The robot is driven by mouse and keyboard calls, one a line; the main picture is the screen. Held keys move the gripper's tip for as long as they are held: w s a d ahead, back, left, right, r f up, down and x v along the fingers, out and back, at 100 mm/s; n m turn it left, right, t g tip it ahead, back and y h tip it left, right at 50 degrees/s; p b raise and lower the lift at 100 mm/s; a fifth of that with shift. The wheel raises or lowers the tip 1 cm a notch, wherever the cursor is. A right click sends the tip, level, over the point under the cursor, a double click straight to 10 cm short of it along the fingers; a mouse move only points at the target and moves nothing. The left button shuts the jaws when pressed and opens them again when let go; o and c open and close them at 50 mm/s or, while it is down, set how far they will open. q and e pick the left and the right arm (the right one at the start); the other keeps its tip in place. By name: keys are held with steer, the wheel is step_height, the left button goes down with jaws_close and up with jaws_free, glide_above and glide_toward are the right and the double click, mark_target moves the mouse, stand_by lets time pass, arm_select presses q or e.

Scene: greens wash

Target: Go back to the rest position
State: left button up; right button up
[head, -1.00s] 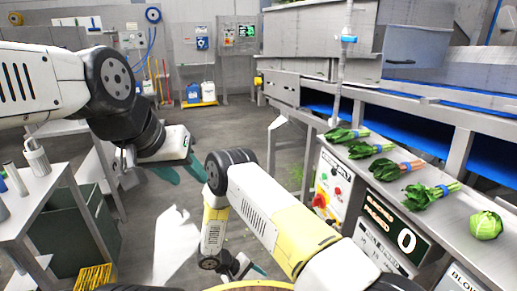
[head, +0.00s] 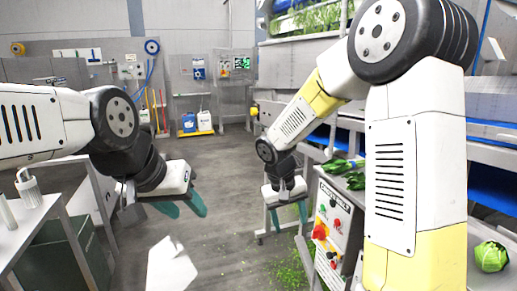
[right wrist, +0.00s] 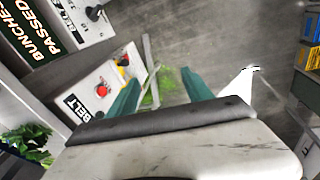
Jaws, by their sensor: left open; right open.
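My left gripper (head: 183,207) hangs at left centre in the head view, over the open floor, its teal fingers apart and empty. My right gripper (head: 288,214) hangs near the middle of the head view, left of the control box, its teal fingers pointing down. In the right wrist view its two teal fingers (right wrist: 160,95) are spread apart with nothing between them. My right arm is raised and covers much of the right side of the head view.
The control box (head: 331,228) with red knobs stands close right of my right gripper. Leafy bunches (head: 347,172) and a cabbage (head: 491,256) lie on the steel counter. A green bin (head: 55,262) stands at left. Green scraps (head: 287,274) litter the floor.

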steer(key=s+d+r+m+t+y, duration=0.1)
steer(key=s+d+r+t+y, duration=0.1)
steer(key=s+r, duration=0.6)
steer(key=s+d+r+m+t+y, duration=0.1)
steer(key=s+d+r+t+y, duration=0.1)
steer(key=s+r, duration=0.6)
steer(key=shift+s+d+t, duration=0.4)
steer(key=shift+s+d, duration=0.15)
steer(key=shift+d, duration=0.2)
